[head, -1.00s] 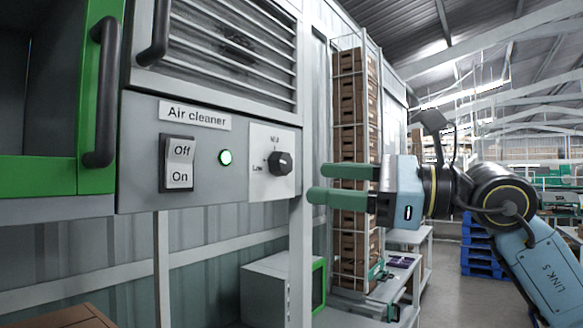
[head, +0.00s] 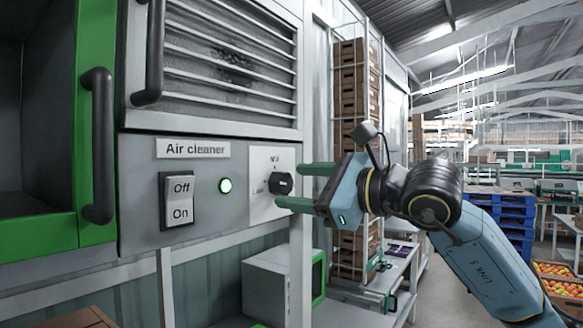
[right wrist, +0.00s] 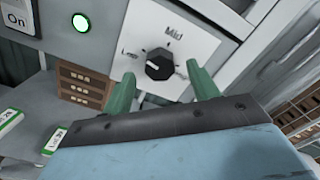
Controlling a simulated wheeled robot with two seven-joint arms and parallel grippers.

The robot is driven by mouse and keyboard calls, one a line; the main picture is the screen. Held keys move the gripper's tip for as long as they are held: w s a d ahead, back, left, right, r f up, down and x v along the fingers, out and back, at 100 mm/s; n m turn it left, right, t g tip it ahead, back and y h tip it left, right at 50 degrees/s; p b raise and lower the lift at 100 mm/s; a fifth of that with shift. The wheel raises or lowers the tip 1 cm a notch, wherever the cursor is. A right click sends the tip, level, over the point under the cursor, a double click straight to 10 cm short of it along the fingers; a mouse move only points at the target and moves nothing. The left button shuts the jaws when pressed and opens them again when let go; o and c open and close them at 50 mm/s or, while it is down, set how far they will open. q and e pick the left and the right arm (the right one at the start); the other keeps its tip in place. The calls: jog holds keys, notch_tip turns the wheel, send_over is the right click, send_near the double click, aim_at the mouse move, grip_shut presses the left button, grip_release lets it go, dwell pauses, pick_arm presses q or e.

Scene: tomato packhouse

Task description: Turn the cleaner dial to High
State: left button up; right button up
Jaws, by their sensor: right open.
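The cleaner dial (head: 281,184) is a black knob on a white plate (head: 262,206) on the grey air cleaner panel. In the right wrist view the dial (right wrist: 159,66) has Low at its left and Mid above it. The label at its right is partly hidden by a finger, and I cannot tell surely where its pointer stands. My right gripper (head: 290,186) is open, its green fingers pointing at the panel, one on either side of the dial. In the right wrist view the gripper (right wrist: 162,75) shows the dial between its fingertips, with gaps beside it. My left gripper is out of view.
An On/Off switch (head: 178,200) and a lit green lamp (head: 225,185) sit left of the dial. A dark handle (head: 98,145) on a green frame stands out further left. Stacked brown crates (head: 351,130) and a shelf are behind my right gripper.

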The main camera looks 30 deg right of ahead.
jog(key=shift+p+x, duration=0.3)
jog(key=shift+x, duration=0.8)
jog(key=c, duration=1)
